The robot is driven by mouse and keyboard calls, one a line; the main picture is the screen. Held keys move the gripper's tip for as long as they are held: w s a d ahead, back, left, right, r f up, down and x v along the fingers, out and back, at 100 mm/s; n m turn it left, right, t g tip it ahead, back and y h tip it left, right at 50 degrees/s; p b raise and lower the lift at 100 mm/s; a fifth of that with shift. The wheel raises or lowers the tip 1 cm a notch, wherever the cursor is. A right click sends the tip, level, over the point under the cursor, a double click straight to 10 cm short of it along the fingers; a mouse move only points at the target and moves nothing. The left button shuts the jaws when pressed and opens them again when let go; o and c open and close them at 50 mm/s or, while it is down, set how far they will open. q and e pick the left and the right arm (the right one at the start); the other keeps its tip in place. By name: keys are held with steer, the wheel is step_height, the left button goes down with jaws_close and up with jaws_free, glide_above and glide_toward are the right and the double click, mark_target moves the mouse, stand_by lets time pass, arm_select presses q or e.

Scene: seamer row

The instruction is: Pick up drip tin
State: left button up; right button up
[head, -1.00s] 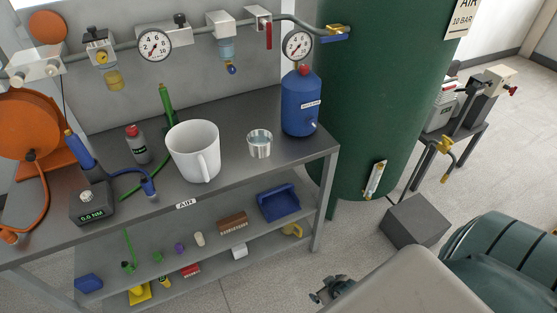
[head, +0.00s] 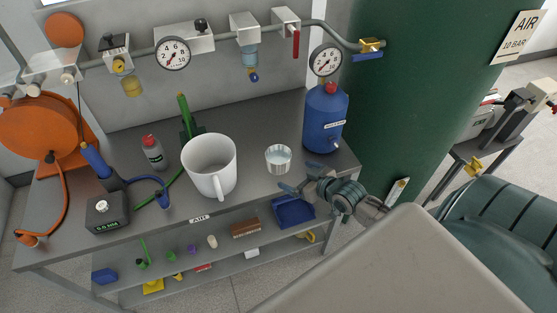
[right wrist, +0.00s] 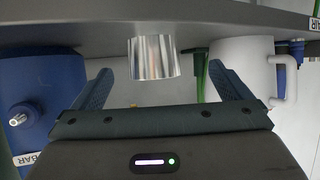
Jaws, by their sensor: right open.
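The drip tin (head: 278,158) is a small shiny metal cup standing upright on the grey bench top, between the white jug and the blue bottle. My right gripper (head: 293,190) is just in front of the tin, near the bench's front edge, open and empty. In the right wrist view, which looks upside down, the tin (right wrist: 154,57) lies ahead, between the lines of the two spread fingers (right wrist: 155,92). It looks apart from both fingers. My left gripper is not in view.
The white jug (head: 209,165) stands left of the tin. The blue bottle (head: 325,118) stands to its right, near the green tank (head: 425,90). A lower shelf (head: 180,262) holds bins and small parts. A pipe with gauges (head: 173,53) runs behind.

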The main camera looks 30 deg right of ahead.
mark_target(287, 164)
steer(key=shift+w+d+r+t, duration=0.3)
steer(key=shift+w+d, duration=0.15)
steer(key=shift+w, duration=0.35)
steer(key=x, duration=0.4)
steer(key=shift+w, duration=0.25)
steer(key=shift+w+a+f, duration=0.1)
steer(key=shift+w, duration=0.4)
steer(key=shift+p+x, duration=0.3)
steer(key=shift+x, duration=2)
steer(key=shift+s, duration=0.15)
steer(key=shift+c, duration=1.1)
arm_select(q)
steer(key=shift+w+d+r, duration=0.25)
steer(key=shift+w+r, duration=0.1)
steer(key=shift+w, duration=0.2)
arm_select(e)
steer(key=c, duration=1)
